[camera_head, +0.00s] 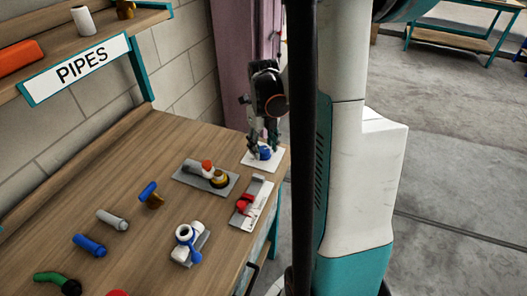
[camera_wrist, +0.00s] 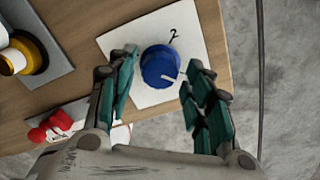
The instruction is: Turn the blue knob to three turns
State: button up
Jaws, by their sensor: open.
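The blue knob (camera_wrist: 160,66) sits on a white plate (camera_wrist: 190,30) near the corner of the wooden table. A white pointer line shows on the knob, and a dark mark like a "2" is on the plate above it. In the head view the knob (camera_head: 265,153) shows just below my gripper (camera_head: 264,146). In the wrist view my gripper (camera_wrist: 158,85) is open, with one teal finger on each side of the knob. I cannot tell whether either finger touches it.
A grey plate with orange and yellow fittings (camera_head: 207,175) and a plate with a red valve (camera_head: 247,203) are close by. A white and blue fitting (camera_head: 187,245) and several loose pipe pieces lie on the table (camera_head: 150,225). A shelf labelled PIPES (camera_head: 82,70) stands at left.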

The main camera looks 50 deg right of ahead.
jog(key=shift+r+p, duration=2.15)
jog(key=shift+r, duration=1.1)
